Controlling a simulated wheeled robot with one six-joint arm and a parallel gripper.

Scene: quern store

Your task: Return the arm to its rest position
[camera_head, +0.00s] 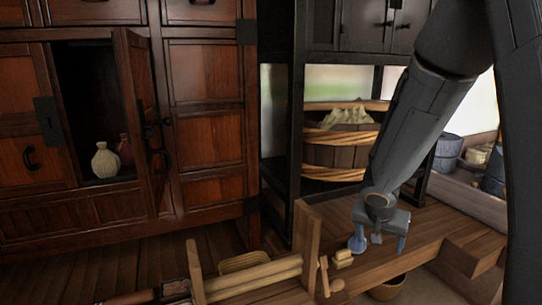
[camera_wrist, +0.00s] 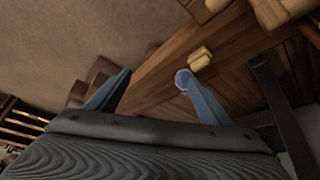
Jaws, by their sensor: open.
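My arm (camera_head: 415,120) reaches down from the upper right in the body camera view. My gripper (camera_head: 380,242) hangs over the wooden ledge, pointing down. Its two blue-grey fingers are spread, also in the wrist view (camera_wrist: 152,82), and nothing shows between them. A round blue shape (camera_head: 357,241) sits at the left finger in the body view; I cannot tell whether it is part of the finger or a separate thing. A small pale yellow block (camera_head: 342,257) lies on the ledge just left of the gripper; it also shows in the wrist view (camera_wrist: 200,58).
A wooden cabinet (camera_head: 205,100) stands left, its door (camera_head: 140,110) open on a cream vase (camera_head: 105,160) and a reddish vase (camera_head: 125,150). A banded tub (camera_head: 335,155) sits in a dark rack behind my arm. A wooden post (camera_head: 306,240) stands left of the gripper.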

